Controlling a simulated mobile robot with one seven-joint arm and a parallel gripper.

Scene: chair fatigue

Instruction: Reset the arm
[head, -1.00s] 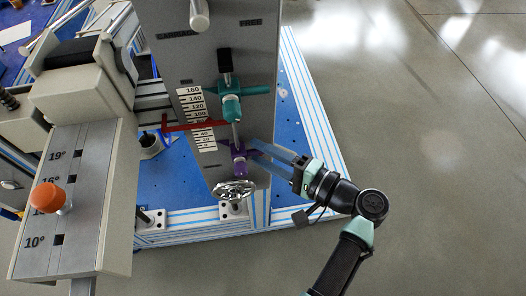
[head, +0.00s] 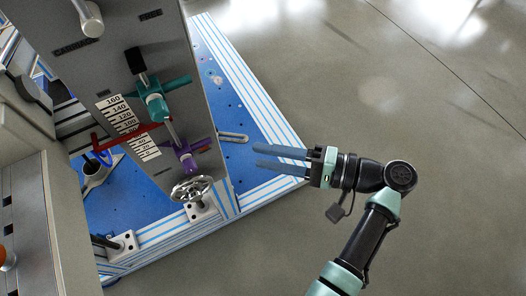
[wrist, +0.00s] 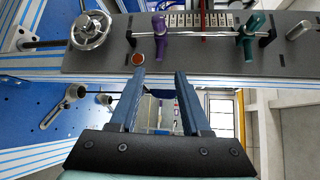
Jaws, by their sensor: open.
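My gripper (head: 254,157) is open and empty, with its two blue fingers parallel and apart. It is stretched out to the left from my arm at the right of the head view, right of the grey upright panel (head: 186,66) and above the blue base's edge. The purple clamp (head: 188,157) and teal clamp (head: 158,97) sit on a rod on the panel, left of the gripper and apart from it. In the wrist view the fingers (wrist: 158,78) show open, with the purple clamp (wrist: 160,38) and teal clamp (wrist: 251,36) beyond them.
A silver handwheel (head: 192,189) is at the panel's lower end. A red pointer (head: 128,137) crosses the number scale (head: 127,120). The blue base (head: 245,158) has a striped frame. The grey floor (head: 400,110) at the right is clear.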

